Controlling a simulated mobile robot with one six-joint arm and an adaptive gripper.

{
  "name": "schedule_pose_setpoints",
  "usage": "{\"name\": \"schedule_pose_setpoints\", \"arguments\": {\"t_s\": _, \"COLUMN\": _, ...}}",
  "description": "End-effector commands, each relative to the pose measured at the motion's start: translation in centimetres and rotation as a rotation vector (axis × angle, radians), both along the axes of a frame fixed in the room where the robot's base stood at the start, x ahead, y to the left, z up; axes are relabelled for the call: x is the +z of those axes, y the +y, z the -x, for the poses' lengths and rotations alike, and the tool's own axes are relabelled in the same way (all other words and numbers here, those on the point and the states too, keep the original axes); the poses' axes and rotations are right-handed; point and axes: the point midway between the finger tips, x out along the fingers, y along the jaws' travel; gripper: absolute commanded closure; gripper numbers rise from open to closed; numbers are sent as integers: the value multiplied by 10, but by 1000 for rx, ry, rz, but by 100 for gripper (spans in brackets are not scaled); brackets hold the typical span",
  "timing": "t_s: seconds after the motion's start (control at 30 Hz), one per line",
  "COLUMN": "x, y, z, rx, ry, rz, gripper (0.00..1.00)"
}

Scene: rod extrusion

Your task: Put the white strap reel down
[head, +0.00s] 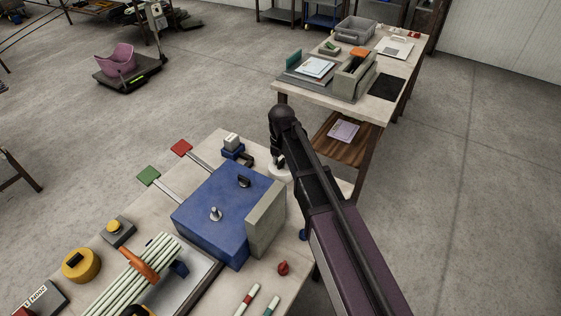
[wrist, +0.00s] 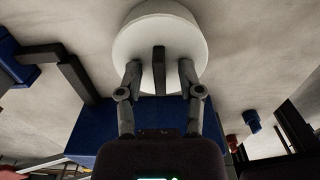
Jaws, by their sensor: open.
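The white strap reel (head: 279,172) is at the far right end of the near table, partly hidden by my arm. In the wrist view the reel (wrist: 150,38) is a round white body with a dark upright bar (wrist: 159,66) at its middle. My gripper (wrist: 159,76) is open, with one finger on each side of the bar and a visible gap to each. The fingertips are right at the reel. The head view shows my gripper (head: 277,160) just over the reel. The reel appears to sit on the pale tabletop, but its underside is hidden.
A blue machine box (head: 215,205) with a grey-green block (head: 266,220) stands close in front of the reel. A small blue device with a white top (head: 232,141) is to its left. A red knob (head: 283,268) is nearer. A second table (head: 290,92) stands behind.

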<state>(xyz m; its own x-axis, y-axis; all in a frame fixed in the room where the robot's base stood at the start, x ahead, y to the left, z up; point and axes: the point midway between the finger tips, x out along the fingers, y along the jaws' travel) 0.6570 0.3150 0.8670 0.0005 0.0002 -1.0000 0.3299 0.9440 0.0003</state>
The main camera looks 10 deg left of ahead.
Motion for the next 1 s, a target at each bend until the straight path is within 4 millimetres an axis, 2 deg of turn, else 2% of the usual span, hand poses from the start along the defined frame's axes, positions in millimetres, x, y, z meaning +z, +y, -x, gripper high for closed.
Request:
{"name": "schedule_pose_setpoints", "arguments": {"t_s": 0.37, "x": 9, "y": 0, "z": 0, "rx": 0, "ry": 0, "rz": 0, "gripper": 52}}
{"name": "schedule_pose_setpoints", "arguments": {"t_s": 1.0, "x": 59, "y": 0, "z": 0, "rx": 0, "ry": 0, "rz": 0, "gripper": 52}}
